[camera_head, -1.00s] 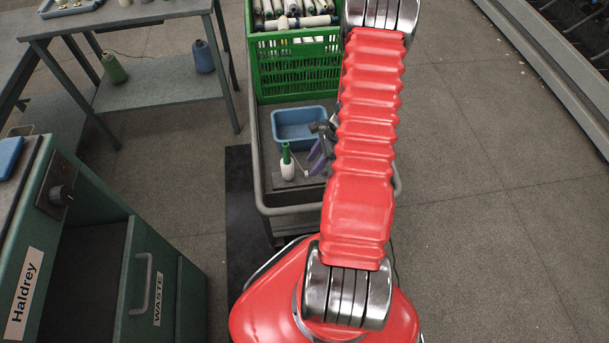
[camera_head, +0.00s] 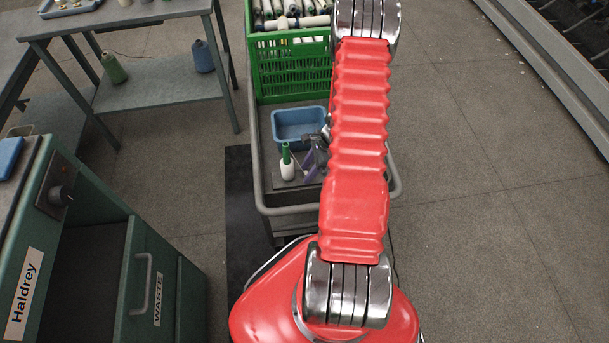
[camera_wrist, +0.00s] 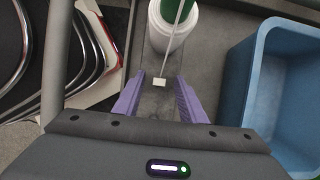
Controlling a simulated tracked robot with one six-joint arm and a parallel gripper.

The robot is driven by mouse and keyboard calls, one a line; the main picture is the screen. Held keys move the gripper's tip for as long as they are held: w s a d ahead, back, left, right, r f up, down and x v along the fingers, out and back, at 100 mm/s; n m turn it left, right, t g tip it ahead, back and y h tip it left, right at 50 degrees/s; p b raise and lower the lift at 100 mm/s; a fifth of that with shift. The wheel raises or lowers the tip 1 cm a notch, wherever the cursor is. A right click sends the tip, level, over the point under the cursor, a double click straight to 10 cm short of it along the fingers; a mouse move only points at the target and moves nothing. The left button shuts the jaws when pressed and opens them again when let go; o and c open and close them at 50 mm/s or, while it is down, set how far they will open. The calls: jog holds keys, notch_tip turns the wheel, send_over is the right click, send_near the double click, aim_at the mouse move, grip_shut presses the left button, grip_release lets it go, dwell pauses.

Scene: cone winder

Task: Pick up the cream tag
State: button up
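The small cream tag (camera_wrist: 159,82) shows in the wrist view at the lower end of a thin, pale stem or cord. It lies between the tips of my gripper's purple fingers (camera_wrist: 160,77), with a gap on each side. My gripper is open and holds nothing. Whether the tag is level with the fingertips or below them, I cannot tell. In the head view my gripper (camera_head: 312,166) is low over the cart, partly behind my arm, and I cannot make out the tag there.
A blue bin (camera_head: 297,124) is close on the cart (camera_head: 262,160); in the wrist view the bin (camera_wrist: 240,85) is at right. A green crate (camera_head: 290,75) stands behind.

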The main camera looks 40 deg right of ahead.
jog(key=shift+c, duration=0.5)
jog(key=c, duration=0.7)
